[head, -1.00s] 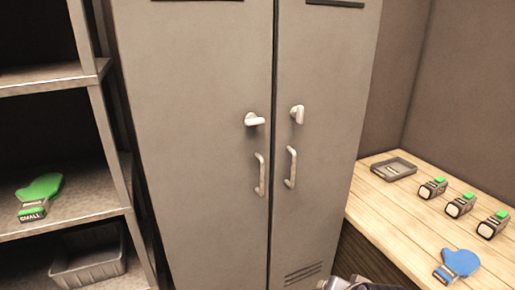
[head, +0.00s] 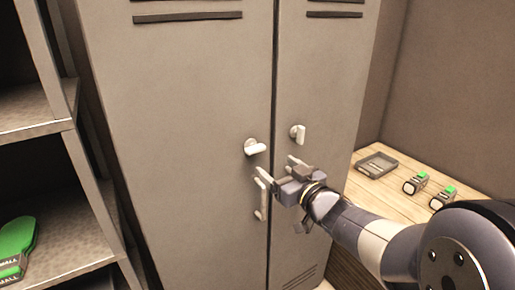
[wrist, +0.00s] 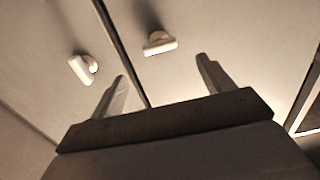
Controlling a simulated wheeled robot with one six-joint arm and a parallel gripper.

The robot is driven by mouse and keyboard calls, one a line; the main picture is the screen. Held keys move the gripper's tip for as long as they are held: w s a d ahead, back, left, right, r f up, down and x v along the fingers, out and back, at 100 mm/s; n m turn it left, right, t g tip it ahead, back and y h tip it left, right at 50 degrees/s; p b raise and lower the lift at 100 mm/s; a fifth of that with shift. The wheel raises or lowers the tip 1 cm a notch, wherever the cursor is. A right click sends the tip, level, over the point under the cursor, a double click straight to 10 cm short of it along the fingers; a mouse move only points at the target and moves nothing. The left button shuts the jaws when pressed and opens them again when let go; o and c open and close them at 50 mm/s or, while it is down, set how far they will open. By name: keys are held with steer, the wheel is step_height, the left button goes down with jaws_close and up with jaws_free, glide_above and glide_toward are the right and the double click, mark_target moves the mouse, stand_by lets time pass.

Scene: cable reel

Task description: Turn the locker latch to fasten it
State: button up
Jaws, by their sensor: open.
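The grey locker (head: 185,120) stands with both doors closed. The left door's latch (head: 255,147) is a pale lever lying roughly horizontal, pointing right towards the seam. The right door's latch (head: 298,134) hangs vertical. My gripper (head: 278,168) is open and empty, in front of the doors just below the latches in the head view. In the wrist view, which looks turned over, the open fingers of my gripper (wrist: 162,68) point towards the doors. Both latches (wrist: 160,42) show beyond the fingertips, apart from them.
A metal shelf unit (head: 38,128) with a green item (head: 17,237) stands at the left. At the right is a wooden worktop (head: 380,196) with a grey tray (head: 376,165) and small green-topped devices (head: 416,184). My arm covers part of the worktop.

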mark_target(258, 151)
steer(key=p+x, duration=0.1)
steer(key=x, duration=0.8)
steer(key=shift+w+a+p, duration=0.15)
steer(key=shift+w+p, duration=0.05)
steer(key=shift+p, duration=0.1)
steer(key=shift+c, duration=0.3)
steer(key=shift+f, duration=0.1)
steer(key=c, duration=0.9)
